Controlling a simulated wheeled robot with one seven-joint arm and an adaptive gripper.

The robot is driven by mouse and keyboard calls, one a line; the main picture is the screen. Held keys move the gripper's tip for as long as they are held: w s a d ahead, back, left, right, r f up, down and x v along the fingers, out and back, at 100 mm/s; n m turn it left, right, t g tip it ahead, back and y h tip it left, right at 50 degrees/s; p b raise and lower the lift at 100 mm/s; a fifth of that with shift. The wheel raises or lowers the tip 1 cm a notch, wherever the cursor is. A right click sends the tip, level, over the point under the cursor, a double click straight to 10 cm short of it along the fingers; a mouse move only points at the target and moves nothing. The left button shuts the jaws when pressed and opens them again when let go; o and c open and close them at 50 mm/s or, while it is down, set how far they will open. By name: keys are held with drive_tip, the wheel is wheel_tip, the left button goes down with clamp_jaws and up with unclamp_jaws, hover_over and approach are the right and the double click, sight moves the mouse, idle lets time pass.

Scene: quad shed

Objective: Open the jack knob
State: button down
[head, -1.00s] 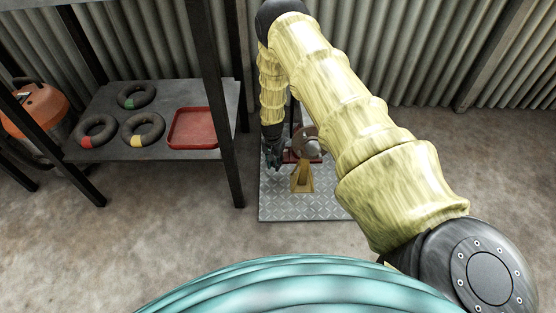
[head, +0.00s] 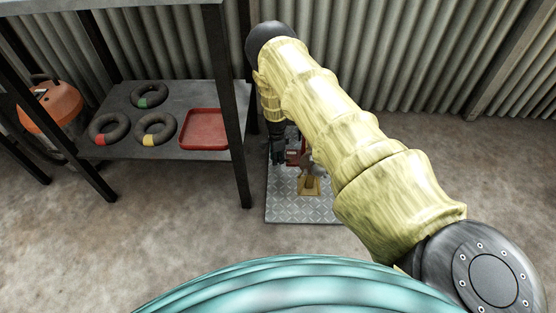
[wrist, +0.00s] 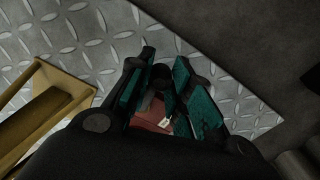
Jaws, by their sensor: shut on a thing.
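My gripper (head: 278,158) points down over the metal plate, beside the red jack (head: 294,158). In the wrist view, my gripper (wrist: 163,88) has its teal finger pads closed around a small dark round part, which looks like the jack knob (wrist: 159,78). The red body of the jack (wrist: 150,116) shows below it between the fingers. My fingers and palm hide much of the jack, and the knob's turned position cannot be told. In the head view the knob itself is too small and covered to make out.
A yellow stand (head: 309,186) is close by on the tread plate (head: 290,210); it also shows at left in the wrist view (wrist: 45,110). A shelf (head: 165,170) with black rings (head: 155,129) and a red tray (head: 204,128) stands left of my arm. Open floor lies in front.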

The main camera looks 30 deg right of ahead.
drive_tip(key=shift+w+d+m, duration=0.25)
drive_tip(key=shift+w+m, duration=0.05)
drive_tip(key=shift+m, duration=0.5)
drive_tip(key=c, duration=1.3)
unclamp_jaws()
drive_tip(key=shift+o, duration=0.2)
wheel_tip(320, 180, up, 12)
drive_tip(key=shift+w, duration=0.2)
drive_tip(key=shift+d, duration=0.1)
